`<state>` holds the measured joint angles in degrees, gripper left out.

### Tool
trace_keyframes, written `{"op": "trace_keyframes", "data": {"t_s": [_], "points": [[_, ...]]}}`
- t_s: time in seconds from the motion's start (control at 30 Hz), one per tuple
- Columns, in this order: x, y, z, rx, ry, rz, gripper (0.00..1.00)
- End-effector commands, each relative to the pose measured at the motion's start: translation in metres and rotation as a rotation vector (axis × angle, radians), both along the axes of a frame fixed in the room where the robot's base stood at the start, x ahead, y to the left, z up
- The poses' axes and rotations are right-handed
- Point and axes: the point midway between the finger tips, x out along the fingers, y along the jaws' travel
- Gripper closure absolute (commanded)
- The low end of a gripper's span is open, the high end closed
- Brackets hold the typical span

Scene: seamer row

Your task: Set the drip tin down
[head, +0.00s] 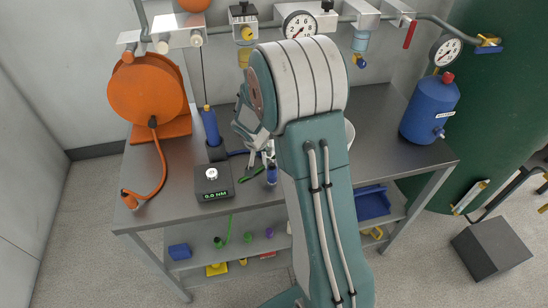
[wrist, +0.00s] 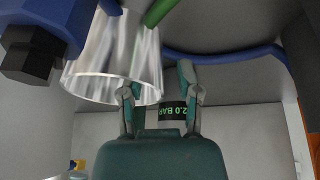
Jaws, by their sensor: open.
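Nothing shows clamped between the fingers. In the head view my gripper (head: 264,158) is low over the bench, partly hidden by my arm. A pale rounded edge (head: 349,133) shows behind my arm; I cannot tell what it is.
The steel bench (head: 385,150) has clear room right of my arm. A torque readout (head: 212,181), a green-handled tool (head: 250,174) and an orange reel (head: 148,95) are at left. A blue tank (head: 429,108) stands at right. Gauges and pipes line the wall behind.

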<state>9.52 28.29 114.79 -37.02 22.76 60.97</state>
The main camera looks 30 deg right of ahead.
Motion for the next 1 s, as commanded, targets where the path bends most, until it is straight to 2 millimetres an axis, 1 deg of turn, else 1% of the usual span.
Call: {"op": "trace_keyframes", "data": {"t_s": [0.17, 0.27, 0.3, 0.77, 0.87, 1.0], "points": [[0.0, 0.001, 0.0, -0.001, 0.0, 0.0, 0.56], [0.0, 0.002, 0.001, -0.003, 0.0, 0.0, 0.96], [0.0, 0.002, 0.001, -0.003, 0.0, 0.0, 1.0], [0.0, 0.001, 0.003, -0.002, -0.001, 0.0, 1.0], [0.001, 0.001, 0.009, -0.004, -0.002, -0.001, 1.0], [0.001, 0.001, 0.028, -0.003, -0.005, -0.001, 1.0]]}}
